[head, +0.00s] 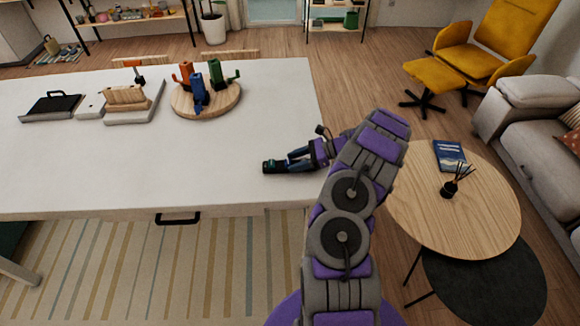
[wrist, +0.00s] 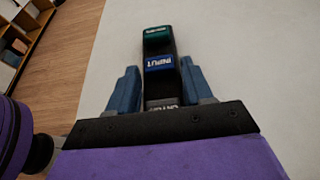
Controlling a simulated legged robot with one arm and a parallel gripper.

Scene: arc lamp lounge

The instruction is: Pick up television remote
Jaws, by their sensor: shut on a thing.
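In the wrist view, a slim black remote (wrist: 157,45) with a green end and a blue label lies between the two blue fingers of my gripper (wrist: 163,88). The fingers are shut on its near part. In the head view, my gripper (head: 299,158) is low at the right end of the white table (head: 240,135). The dark remote (head: 272,166) sticks out to the left from the fingertips. I cannot tell whether the remote still touches the tabletop.
A round wooden board (head: 182,106) with orange, blue and green objects stands farther back on the table. A wooden item on a tray (head: 135,115) and a black case (head: 55,105) lie at the left. A round side table (head: 490,215) stands to the right. The table's front middle is clear.

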